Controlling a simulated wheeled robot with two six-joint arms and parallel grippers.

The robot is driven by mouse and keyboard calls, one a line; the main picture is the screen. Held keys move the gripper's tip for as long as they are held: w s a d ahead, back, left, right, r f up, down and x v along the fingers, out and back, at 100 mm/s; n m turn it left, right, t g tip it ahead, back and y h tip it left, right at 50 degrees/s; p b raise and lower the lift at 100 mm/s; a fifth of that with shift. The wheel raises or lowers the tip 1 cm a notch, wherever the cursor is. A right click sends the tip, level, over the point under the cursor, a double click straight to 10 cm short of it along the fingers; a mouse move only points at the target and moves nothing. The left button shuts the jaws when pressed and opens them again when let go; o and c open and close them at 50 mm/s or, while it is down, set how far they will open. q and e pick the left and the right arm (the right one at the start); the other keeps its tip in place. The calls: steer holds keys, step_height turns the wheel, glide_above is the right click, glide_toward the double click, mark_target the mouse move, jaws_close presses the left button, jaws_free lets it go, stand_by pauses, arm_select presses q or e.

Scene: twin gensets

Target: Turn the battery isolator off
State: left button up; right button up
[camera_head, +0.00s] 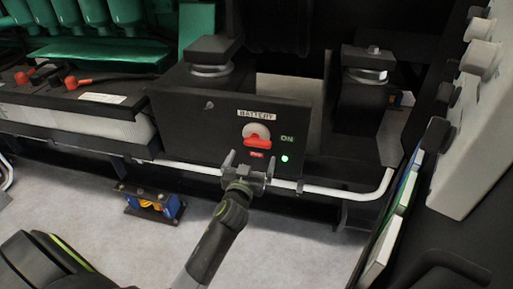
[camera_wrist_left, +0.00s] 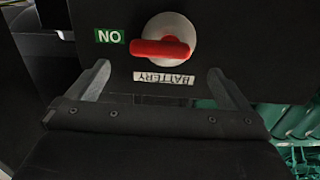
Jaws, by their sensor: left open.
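The battery isolator (camera_head: 257,136) is a red handle on a round pale plate, set in a dark panel (camera_head: 190,122). A "BATTERY" label is above it, a green "ON" label to its right, a red label below. The handle lies roughly level. A small lamp at the panel's lower right glows green. My left gripper (camera_head: 248,163) is open and empty, just below and in front of the isolator. In the left wrist view the red handle (camera_wrist_left: 163,48) appears upside down, beyond and between the open fingers (camera_wrist_left: 160,80), apart from them. My right gripper is not seen.
A white pipe (camera_head: 340,193) runs along below the panel, close to my left gripper. Batteries with red terminals (camera_head: 75,82) stand at the left. A blue and yellow item (camera_head: 150,203) is on the floor. A grey box (camera_head: 470,110) is at the right.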

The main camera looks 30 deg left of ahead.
mark_target(257, 145)
arm_select(q)
steer(key=x, duration=0.5)
steer(key=shift+w+a+b, duration=0.15)
steer(key=shift+w+b, duration=0.15)
steer(key=shift+w, duration=0.1)
steer(key=shift+w+a, duration=0.15)
steer(key=shift+w, duration=0.4)
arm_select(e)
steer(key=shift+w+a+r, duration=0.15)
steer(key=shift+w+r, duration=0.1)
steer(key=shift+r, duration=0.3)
arm_select(q)
steer(key=shift+c, duration=0.4)
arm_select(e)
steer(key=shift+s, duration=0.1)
arm_select(q)
steer(key=c, duration=0.9)
steer(key=shift+o, duration=0.2)
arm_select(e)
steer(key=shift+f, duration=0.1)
